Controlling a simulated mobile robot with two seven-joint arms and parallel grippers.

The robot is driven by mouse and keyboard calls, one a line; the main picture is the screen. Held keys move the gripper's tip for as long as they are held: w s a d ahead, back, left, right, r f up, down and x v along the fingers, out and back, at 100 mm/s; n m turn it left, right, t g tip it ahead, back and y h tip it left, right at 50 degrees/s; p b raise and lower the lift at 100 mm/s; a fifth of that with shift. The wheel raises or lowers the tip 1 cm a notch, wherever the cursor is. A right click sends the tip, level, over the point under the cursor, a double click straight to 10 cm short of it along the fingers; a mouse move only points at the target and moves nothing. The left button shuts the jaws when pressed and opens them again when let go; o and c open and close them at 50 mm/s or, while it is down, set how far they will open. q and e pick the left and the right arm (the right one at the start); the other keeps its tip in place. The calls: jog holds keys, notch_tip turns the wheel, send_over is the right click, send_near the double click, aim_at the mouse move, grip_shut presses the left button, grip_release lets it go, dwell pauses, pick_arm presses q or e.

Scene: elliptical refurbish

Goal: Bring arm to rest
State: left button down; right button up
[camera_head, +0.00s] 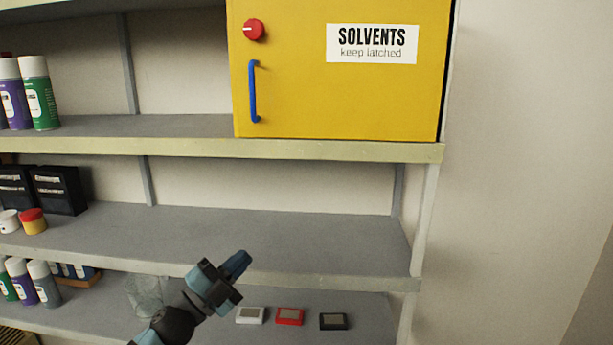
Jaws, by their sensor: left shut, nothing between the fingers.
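My left gripper (237,264) is in the lower middle of the head view, at the end of my left arm (181,318), which comes in from the bottom left. Its blue fingers are shut with nothing between them. They point up and to the right, in front of the edge of the middle shelf (290,240). My right gripper is not in view.
A yellow solvents cabinet (300,95) with blue handle (253,92) and red knob (255,30) stands above, its door closed. White, red and black boxes (290,317) lie on the lower shelf. Spray cans (40,93) and black bins (58,190) stand left. The middle shelf's right is clear.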

pick_arm(q)
jog(key=s+a+f+n+t+y, duration=0.1)
jog(key=s+f+n+y, duration=0.3)
jog(key=f, duration=0.4)
jog(key=s+a+f+n+t+y, duration=0.2)
jog(key=f+n+y, duration=0.2)
jog(key=f+n, duration=0.3)
jog(key=s+a+f+n+g+y, duration=0.2)
jog(key=s+f+n+g+y, duration=0.1)
jog(key=s+f, duration=0.8)
jog(key=s+a+f+n+g+y, duration=0.1)
jog(key=s+f+n+g+y, duration=0.2)
jog(key=s+f+n, duration=0.3)
jog(key=s+f+g+p, duration=0.1)
jog(key=s+f, duration=0.4)
jog(key=s, duration=0.3)
jog(key=shift+a+f+g, duration=0.15)
jog(key=shift+a+g, duration=0.15)
jog(key=shift+a, duration=0.1)
